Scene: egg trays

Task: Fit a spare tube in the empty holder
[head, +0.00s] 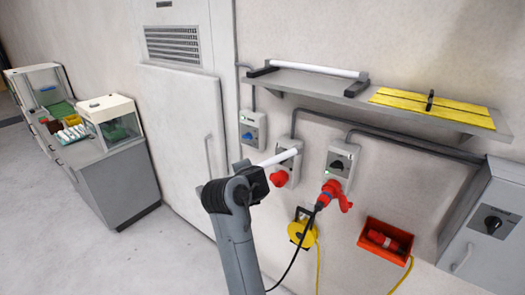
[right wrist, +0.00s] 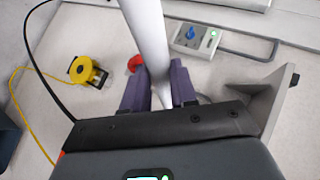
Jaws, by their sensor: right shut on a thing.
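My right gripper (head: 260,174) is in the middle of the head view, in front of the wall sockets. It is shut on a white tube (head: 282,157), which sticks out to the right and slightly up. In the right wrist view the purple fingers (right wrist: 160,88) clasp the tube (right wrist: 146,28) between them. My left gripper is not in view.
The shelf (head: 390,103) also bears a yellow board (head: 410,98) with a black upright piece. Below are switch boxes (head: 341,162) with red plugs, a yellow cable reel (head: 300,230) and a red bin (head: 385,240). A grey cabinet (head: 487,225) stands at the right.

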